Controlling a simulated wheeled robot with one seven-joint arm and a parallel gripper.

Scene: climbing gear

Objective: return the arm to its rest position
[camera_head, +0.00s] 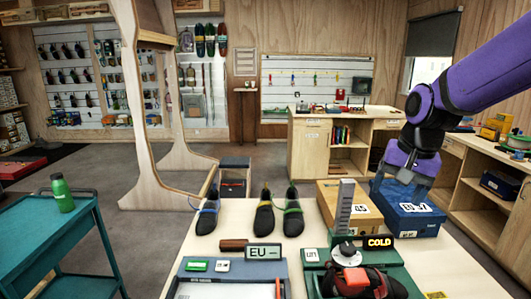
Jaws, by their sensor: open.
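My purple arm reaches in from the upper right. My gripper (408,182) points down over the blue box (412,215) on the right of the table. Its fingers are small and dark in this view, and I see nothing held between them. The fingertips overlap the back of the blue box in the picture; I cannot tell whether they touch it.
The table (240,212) holds climbing shoes (264,215), a cardboard box (350,208), an EU sign (263,253), a COLD sign (378,242) and a green device (415,275). A teal cart (40,220) with a green bottle (62,193) stands left.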

